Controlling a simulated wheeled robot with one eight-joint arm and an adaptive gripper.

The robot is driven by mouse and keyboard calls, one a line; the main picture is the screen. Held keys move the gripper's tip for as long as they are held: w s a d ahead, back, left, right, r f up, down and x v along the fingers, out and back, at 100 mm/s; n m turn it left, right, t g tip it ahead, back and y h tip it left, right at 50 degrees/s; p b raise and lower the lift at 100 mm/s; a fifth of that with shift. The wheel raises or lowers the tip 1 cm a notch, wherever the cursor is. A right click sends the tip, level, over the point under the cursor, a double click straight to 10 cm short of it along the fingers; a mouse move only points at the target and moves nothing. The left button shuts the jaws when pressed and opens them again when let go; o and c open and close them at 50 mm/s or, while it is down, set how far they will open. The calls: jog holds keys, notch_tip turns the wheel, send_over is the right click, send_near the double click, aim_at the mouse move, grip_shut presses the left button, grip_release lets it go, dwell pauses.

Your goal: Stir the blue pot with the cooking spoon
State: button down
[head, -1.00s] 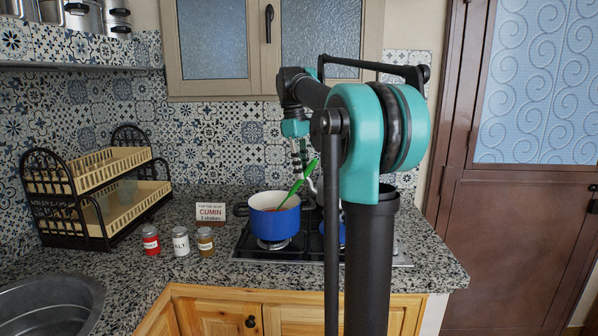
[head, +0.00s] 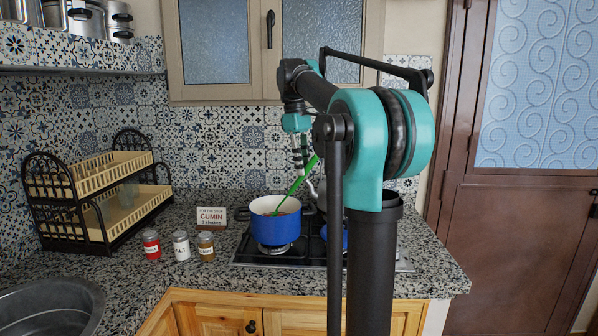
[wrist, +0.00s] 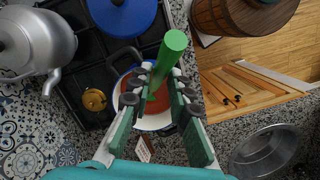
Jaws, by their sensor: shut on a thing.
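The blue pot (head: 275,230) stands on the left front burner of the black hob. Its white inside and reddish contents (wrist: 127,92) show in the wrist view. The green cooking spoon (head: 295,187) leans up and right out of the pot, its lower end inside and hidden by the rim. My gripper (head: 303,162) is above the pot, shut on the spoon's handle. In the wrist view the spoon (wrist: 173,45) passes between my gripper's fingers (wrist: 161,78), its handle end pointing toward the camera.
A metal kettle (wrist: 35,45) and a blue lidded pot (wrist: 122,15) share the hob. A cumin card (head: 211,215) and jars of red spice (head: 151,244), salt (head: 181,246) and brown spice (head: 206,247) stand left of it. A dish rack (head: 95,190) and sink (head: 50,306) are farther left.

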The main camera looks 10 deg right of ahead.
jog(key=s+d+r, duration=0.4)
jog(key=r, duration=0.4)
jog(key=shift+s, duration=0.15)
dwell(0.6)
notch_tip(320, 180, up, 4)
dwell(0.5)
jog(key=shift+s, duration=0.1)
